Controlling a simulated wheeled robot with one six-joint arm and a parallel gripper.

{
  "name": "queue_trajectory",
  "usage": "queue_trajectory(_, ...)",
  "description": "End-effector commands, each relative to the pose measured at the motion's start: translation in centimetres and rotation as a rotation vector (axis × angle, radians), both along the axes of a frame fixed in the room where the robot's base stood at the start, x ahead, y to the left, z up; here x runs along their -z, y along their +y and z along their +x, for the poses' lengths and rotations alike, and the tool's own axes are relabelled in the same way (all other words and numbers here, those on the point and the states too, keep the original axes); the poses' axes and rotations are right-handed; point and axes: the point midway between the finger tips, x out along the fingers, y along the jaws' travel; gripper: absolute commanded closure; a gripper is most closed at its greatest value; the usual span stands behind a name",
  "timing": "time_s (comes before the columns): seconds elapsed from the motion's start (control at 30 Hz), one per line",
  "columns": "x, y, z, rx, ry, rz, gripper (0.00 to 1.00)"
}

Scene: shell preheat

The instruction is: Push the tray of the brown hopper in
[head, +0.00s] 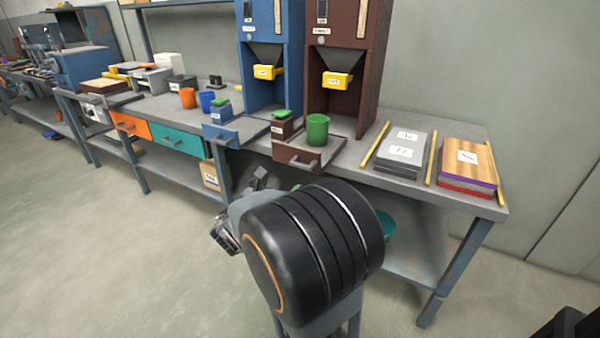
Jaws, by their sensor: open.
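The brown hopper (345,95) stands on the bench with a yellow spout piece (337,80) on its front. Its tray (342,132) sticks out at the bench's front edge, with a brown front panel and a grey handle (304,162). A green cup (317,130) stands on this tray, and a small brown box with a green lid (281,126) is at its left. My gripper (224,236) is low in front of the bench, left of and below the tray handle, apart from it. It looks empty; my arm partly hides it.
The blue hopper (268,50) stands to the left, its blue-fronted tray (222,134) also out. Orange (188,98) and blue cups (206,101) stand farther left. Grey (403,152) and wooden stacks (467,165) lie right. The floor (100,250) at left is clear.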

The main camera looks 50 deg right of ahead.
Motion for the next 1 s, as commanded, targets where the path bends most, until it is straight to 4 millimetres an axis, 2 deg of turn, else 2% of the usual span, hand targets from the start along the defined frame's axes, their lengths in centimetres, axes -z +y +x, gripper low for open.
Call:
queue_trajectory(0.3,0.2,-6.1,1.3,0.007,-0.002,0.003,0.0)
queue_trajectory(0.5,0.2,-9.1,2.1,0.004,-0.002,0.004,0.0)
queue_trajectory(0.7,0.0,-10.9,2.6,0.003,-0.003,0.004,0.0)
queue_trajectory(1.0,0.0,-11.4,2.8,0.001,-0.003,0.004,0.0)
